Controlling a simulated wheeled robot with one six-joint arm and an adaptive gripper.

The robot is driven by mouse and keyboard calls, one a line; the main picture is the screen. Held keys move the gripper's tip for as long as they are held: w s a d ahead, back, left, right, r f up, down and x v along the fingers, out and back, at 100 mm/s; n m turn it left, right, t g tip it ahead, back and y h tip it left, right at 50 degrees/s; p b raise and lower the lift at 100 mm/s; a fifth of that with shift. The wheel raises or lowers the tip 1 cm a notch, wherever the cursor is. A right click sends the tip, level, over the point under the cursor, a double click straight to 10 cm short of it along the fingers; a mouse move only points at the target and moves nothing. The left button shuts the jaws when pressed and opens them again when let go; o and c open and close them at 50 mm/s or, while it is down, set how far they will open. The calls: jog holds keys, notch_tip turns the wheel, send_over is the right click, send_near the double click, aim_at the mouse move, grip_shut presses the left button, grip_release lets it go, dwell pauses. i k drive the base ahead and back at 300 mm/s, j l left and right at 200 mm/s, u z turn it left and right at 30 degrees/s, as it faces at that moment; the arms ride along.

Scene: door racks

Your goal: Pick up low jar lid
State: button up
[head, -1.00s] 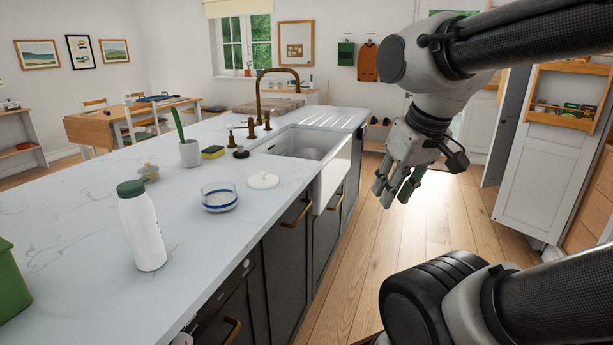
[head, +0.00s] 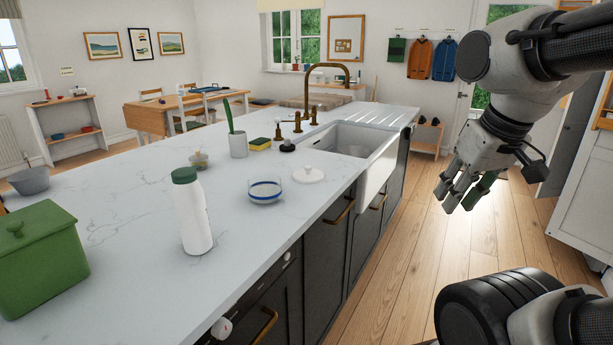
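A round white lid (head: 308,175) with a small knob lies flat on the marble worktop, near the sink's front corner. Just left of it stands a low clear jar (head: 265,192) with a blue band and no lid on it. My gripper (head: 460,193) hangs over the floor, right of the worktop and well apart from the lid. Its grey and dark green fingers point down and look spread, with nothing seen between them.
A white bottle with a green cap (head: 193,215) and a green lidded box (head: 40,260) stand on the near worktop. Behind the jar are a grey cup (head: 238,145), a sponge (head: 261,144) and a brass tap (head: 310,85). The sink (head: 350,145) lies behind the lid. Wooden floor (head: 400,255) is clear.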

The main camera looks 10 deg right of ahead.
aim_at(308, 175)
jog(key=i+l+u, duration=0.35)
jog(key=l, duration=0.25)
jog(key=i+l+u, duration=0.3)
jog(key=l, duration=0.45)
jog(key=i+l+u, duration=0.2)
jog(key=l, duration=0.2)
jog(key=i+l+u, duration=0.15)
jog(key=l, duration=0.25)
